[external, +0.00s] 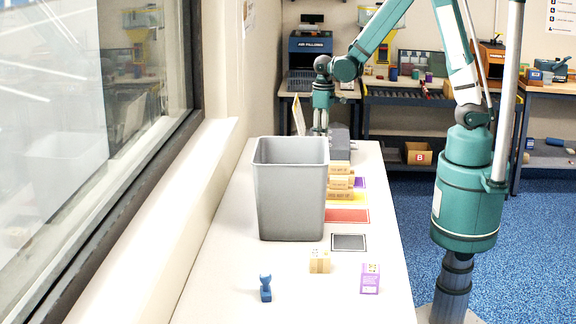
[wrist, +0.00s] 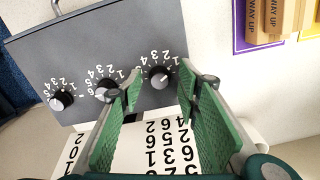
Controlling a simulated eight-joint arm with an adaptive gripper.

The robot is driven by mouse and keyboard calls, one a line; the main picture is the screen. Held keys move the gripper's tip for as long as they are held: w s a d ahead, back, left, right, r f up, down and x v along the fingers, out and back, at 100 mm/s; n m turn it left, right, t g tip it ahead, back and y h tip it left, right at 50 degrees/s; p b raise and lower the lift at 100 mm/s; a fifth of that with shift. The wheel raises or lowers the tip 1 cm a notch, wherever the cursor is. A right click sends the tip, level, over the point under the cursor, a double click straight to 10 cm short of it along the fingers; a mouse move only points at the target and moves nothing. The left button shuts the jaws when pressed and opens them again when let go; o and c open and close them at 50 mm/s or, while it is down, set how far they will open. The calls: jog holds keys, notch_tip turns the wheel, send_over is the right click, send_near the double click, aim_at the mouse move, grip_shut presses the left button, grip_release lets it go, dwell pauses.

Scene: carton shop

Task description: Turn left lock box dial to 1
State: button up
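The grey lock box (wrist: 110,45) shows in the wrist view with three black dials in a row, each ringed by white numbers: one at picture left (wrist: 62,100), one in the middle (wrist: 106,91) and one at picture right (wrist: 160,77). My gripper (wrist: 162,85) is open, with its green-padded fingers on either side of the picture-right dial. Contact with that dial cannot be told. Exact dial settings are hard to read. In the external view the lock box (external: 340,140) sits at the table's far end, beside my gripper (external: 320,128).
A white sheet with printed numbers (wrist: 150,145) lies below the dials. A tall grey bin (external: 290,190) stands nearer on the table, beside stacked cartons (external: 340,195) and coloured mats (external: 347,216). A blue stamp (external: 265,288) and two small boxes (external: 320,262) (external: 370,280) are in front.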

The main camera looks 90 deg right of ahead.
jog(key=shift+r, duration=0.1)
notch_tip(320, 180, up, 12)
dwell(1.0)
jog(key=shift+a, duration=0.1)
dwell(0.6)
jog(key=s+a+r+n+t+b, duration=0.1)
jog(key=s+a+r+t, duration=0.2)
jog(key=s+a, duration=0.4)
jog(key=s+a+r+n+t+b, duration=0.1)
jog(key=s+a+r+t, duration=0.3)
jog(key=s+a, duration=0.4)
jog(key=a+r+n, duration=0.1)
jog(key=a, duration=0.5)
jog(key=shift+s+r, duration=0.3)
jog(key=shift+r, duration=0.05)
